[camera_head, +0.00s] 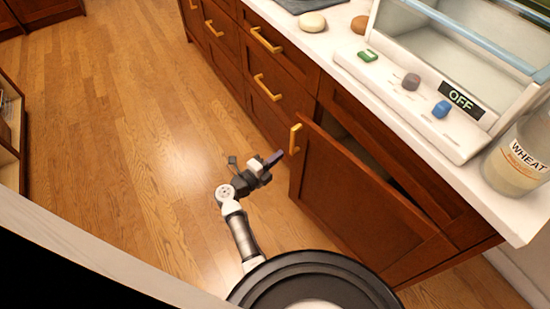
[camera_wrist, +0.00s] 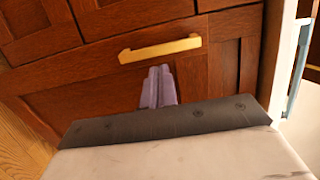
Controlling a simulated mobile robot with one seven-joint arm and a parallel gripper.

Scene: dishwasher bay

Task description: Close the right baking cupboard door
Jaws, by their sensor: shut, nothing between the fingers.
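The right baking cupboard door (camera_head: 360,205) is brown wood and stands ajar. A dark gap shows behind its top edge, between it and the cabinet. Its gold handle (camera_head: 295,138) is near the free edge at the left. My gripper (camera_head: 275,157) is just left of that edge, in front of the door, with its fingers together and empty. In the wrist view, the purple fingertips (camera_wrist: 158,78) overlap a wooden panel (camera_wrist: 80,100), just below a gold handle (camera_wrist: 160,48). I cannot tell whether they touch the panel. The cupboard's inside is mostly hidden.
Drawers with gold handles (camera_head: 266,88) are shut to the left of the door. The wooden floor (camera_head: 130,140) at left is clear.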

